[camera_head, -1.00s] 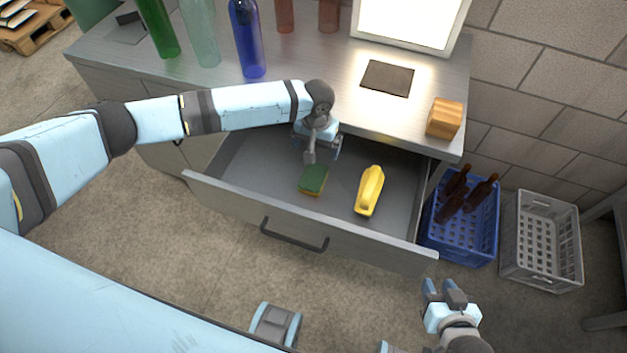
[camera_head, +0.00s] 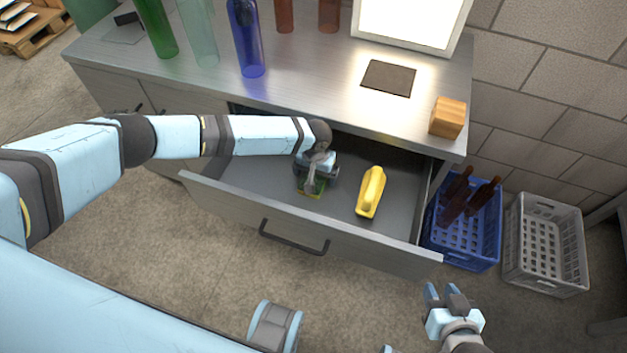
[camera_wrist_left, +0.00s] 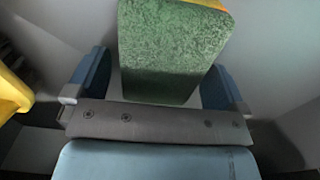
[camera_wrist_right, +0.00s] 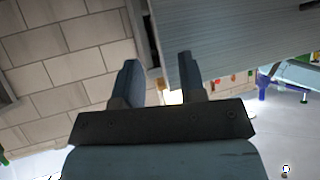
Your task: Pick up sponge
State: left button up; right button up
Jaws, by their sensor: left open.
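The sponge lies in the open drawer (camera_head: 240,178), green with a yellow layer. In the head view the sponge (camera_head: 311,192) is mostly hidden under my left gripper (camera_head: 310,186). In the left wrist view the green sponge (camera_wrist_left: 172,52) reaches between the two blue fingers of my left gripper (camera_wrist_left: 157,82). The fingers are spread, with a visible space on each side of the sponge. My right gripper (camera_head: 446,296) is outside the drawer at the lower right, its two fingers apart and nothing between them in the right wrist view (camera_wrist_right: 160,78).
The drawer handle (camera_head: 293,238) faces the floor side. Bottles, a dark pad (camera_head: 388,78) and a wooden block (camera_head: 447,117) stand on the counter above. Blue (camera_head: 462,244) and grey (camera_head: 545,245) crates stand at right.

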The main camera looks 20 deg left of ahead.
pick_arm(q)
jog(key=shift+c, duration=0.5)
jog(key=c, duration=1)
jog(key=shift+o, duration=0.2)
jog(key=shift+r, duration=0.1)
jog(key=shift+r, duration=0.45)
notch_tip(320, 180, up, 19)
jog(key=p, duration=0.3)
pick_arm(e)
jog(key=shift+d+r, duration=0.15)
jog(key=shift+r, duration=0.6)
